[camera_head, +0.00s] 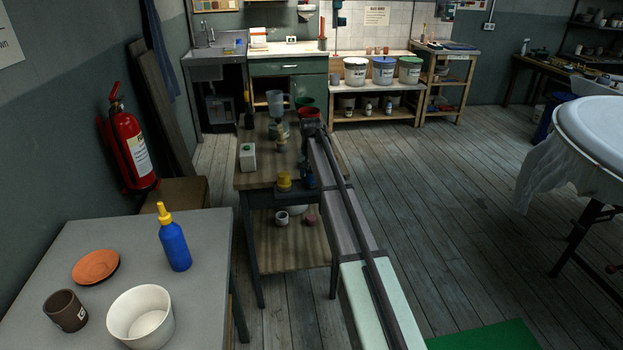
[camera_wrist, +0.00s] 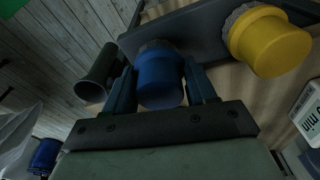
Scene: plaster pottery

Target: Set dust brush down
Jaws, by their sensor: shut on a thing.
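My gripper (camera_wrist: 163,92) is shut on a blue round-ended thing (camera_wrist: 160,74), which sits between its two dark fingers. A grey band shows at its far end; it appears to be the dust brush, though its bristles cannot be made out. In the head view, the blue shape (camera_head: 309,180) is small and partly behind my arm, near the front edge of the wooden worktable (camera_head: 262,177). Whether it touches the table cannot be told. A yellow piece with a grey collar (camera_wrist: 270,40) is beside it, apart from my fingers; it also shows in the head view (camera_head: 284,183).
A dark open-ended tube (camera_wrist: 97,84) is close beside one finger. A white timer-like box (camera_head: 248,157) stands at the table's left. A clear jug (camera_head: 278,103) and red containers (camera_head: 309,112) stand at the back. Some bare wood shows left of the yellow piece.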

